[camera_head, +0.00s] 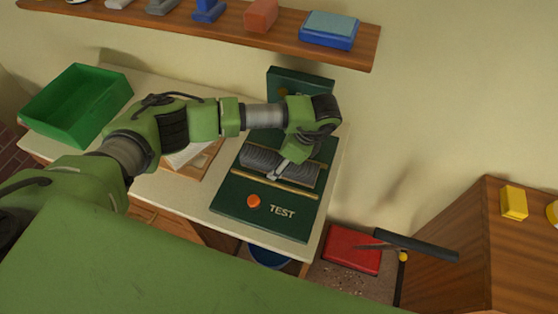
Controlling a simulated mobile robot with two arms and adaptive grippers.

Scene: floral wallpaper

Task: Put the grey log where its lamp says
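The grey log (262,160), dark and ribbed, lies between two light rails on a green test board (240,195). The board carries an orange button (253,201) and the word TEST. A dark green panel (310,85) stands behind it. A small amber spot (283,92) on the panel may be a lamp, and my arm hides the panel's lower part. My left gripper (279,172) is over the log's middle, its pale fingers at or against the log. Whether they grip it is unclear. My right gripper is not in view.
A green tray (123,93) stands at the table's left, with papers on a brown board (205,158) nearby. A shelf (225,30) hangs above. Below are a blue bin (268,254) and a red bin (352,266). A wooden cabinet (455,262) and a dark bar (418,246) are at right.

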